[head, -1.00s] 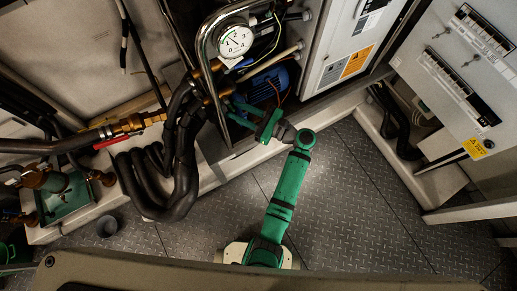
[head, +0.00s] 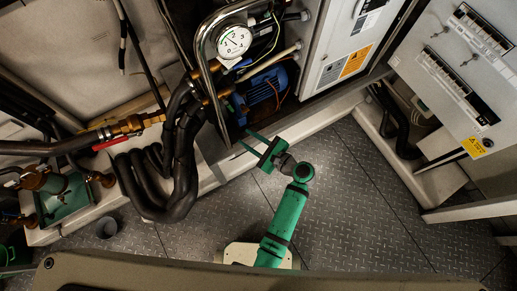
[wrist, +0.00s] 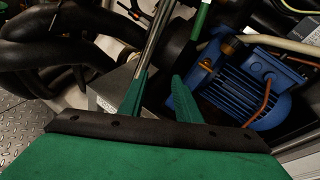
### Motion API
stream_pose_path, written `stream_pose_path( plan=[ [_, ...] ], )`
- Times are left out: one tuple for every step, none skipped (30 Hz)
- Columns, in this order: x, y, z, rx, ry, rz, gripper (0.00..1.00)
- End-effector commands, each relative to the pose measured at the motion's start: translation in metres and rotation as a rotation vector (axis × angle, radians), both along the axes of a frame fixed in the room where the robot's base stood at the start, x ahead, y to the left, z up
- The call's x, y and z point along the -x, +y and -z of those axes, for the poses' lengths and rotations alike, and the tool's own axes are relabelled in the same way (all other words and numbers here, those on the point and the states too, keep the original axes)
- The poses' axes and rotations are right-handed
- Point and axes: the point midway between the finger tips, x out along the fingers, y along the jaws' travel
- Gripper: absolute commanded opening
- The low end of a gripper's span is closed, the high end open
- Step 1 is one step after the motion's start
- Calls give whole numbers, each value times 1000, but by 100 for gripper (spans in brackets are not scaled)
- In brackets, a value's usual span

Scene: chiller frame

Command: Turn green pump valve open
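The green valve handle (wrist: 201,18) shows at the top of the wrist view as a narrow upright green lever, above a brass fitting (wrist: 207,64) beside the blue pump motor (wrist: 250,88). I cannot pick out the handle clearly in the head view, where the blue motor (head: 266,86) sits inside the frame. My gripper (head: 246,138) is at the frame's lower edge, short of the motor. In the wrist view my gripper (wrist: 160,76) has its two green fingers apart with nothing held between them. The handle is beyond the fingertips, apart from them.
A bent chrome bar (wrist: 160,38) runs just behind the left finger. Thick black hoses (head: 182,150) and a red-handled valve (head: 108,143) are to the left. A pressure gauge (head: 234,41) is above. The metal floor (head: 350,205) at the right is clear.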

Motion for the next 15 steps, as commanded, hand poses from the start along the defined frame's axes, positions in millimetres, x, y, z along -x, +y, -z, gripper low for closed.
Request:
stream_pose_path(
  plan=[
    [7,2,8,31,-6,8,30],
    [9,1,12,57,-13,16,30],
    [14,1,18,89,-23,24,30],
    [17,1,22,113,-29,30,30],
    [20,1,26,138,-37,36,30],
    [24,0,30,171,-48,43,30],
    [28,0,34,196,-56,48,30],
    [31,-1,38,221,-63,52,30],
    [36,-2,42,257,-74,58,30],
    [40,-2,46,283,-82,62,30],
    [43,-3,49,310,-91,64,30],
    [48,-4,53,346,-103,68,30],
    [52,-5,55,374,-112,70,30],
    [56,-6,58,401,-121,72,30],
    [61,-8,61,439,-134,75,30]
  ],
)
